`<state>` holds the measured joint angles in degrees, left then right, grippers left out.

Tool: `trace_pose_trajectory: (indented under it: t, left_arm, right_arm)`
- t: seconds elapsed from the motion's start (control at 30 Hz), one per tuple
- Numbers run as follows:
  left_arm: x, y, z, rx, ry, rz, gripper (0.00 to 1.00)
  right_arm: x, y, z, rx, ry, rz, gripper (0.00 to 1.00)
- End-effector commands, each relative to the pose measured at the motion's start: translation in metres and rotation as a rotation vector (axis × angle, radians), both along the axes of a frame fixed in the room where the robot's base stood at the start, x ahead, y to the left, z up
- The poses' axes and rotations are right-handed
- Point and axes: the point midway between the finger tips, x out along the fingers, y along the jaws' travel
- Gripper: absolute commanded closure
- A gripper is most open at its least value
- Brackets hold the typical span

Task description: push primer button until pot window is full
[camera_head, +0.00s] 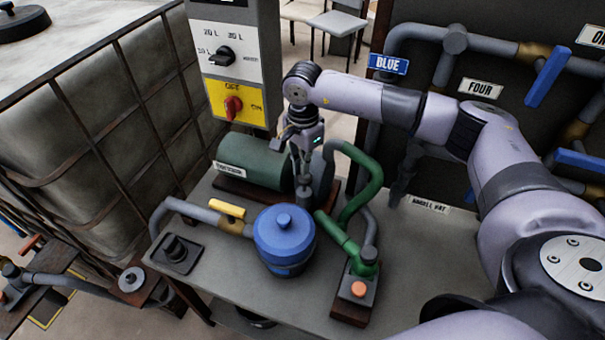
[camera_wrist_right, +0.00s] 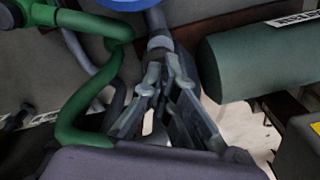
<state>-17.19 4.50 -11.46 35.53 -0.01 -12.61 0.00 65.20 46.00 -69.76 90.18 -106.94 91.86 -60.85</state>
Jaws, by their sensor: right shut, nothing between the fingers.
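The blue pot (camera_head: 284,240) with its domed lid stands on the grey bench, and its edge shows at the top of the right wrist view (camera_wrist_right: 128,3). A dark patch low on its front is too small to read as a window level. An orange button (camera_head: 358,289) sits on a dark block at the foot of the green pipe, front right of the pot. I cannot read a label naming it primer. My right gripper (camera_head: 304,182) is shut and empty, pointing down behind the pot, beside the green motor cylinder. Its fingers also show in the right wrist view (camera_wrist_right: 160,80). My left gripper is out of view.
The green cylinder (camera_head: 250,163) and green pipe (camera_head: 368,195) flank my right gripper. A yellow valve handle (camera_head: 227,209) and a black knob (camera_head: 175,250) are left of the pot. A control box (camera_head: 238,70) with a red switch stands behind. Bench right of the button is clear.

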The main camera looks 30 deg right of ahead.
Motion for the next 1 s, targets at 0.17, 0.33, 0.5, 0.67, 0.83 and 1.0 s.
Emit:
trace_pose_trajectory:
  t: [0.17,0.33,0.5,0.67,0.83,1.0]
  left_arm:
    - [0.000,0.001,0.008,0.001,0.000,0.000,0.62]
    - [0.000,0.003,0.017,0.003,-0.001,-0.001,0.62]
    - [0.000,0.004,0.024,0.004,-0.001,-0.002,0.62]
    - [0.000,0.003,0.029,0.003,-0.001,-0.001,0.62]
    - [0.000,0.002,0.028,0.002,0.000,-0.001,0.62]
    - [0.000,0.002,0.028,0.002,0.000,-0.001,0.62]
  right_arm:
    - [0.002,-0.003,0.016,-0.001,-0.005,-0.006,1.00]
    - [0.002,-0.002,0.034,-0.001,-0.006,-0.006,1.00]
    - [0.001,-0.001,0.050,0.000,-0.004,-0.004,1.00]
    - [0.000,0.000,0.061,0.000,-0.002,-0.002,1.00]
    - [0.000,0.000,0.060,0.000,-0.001,-0.001,1.00]
    - [0.000,0.000,0.060,0.000,-0.001,0.000,1.00]
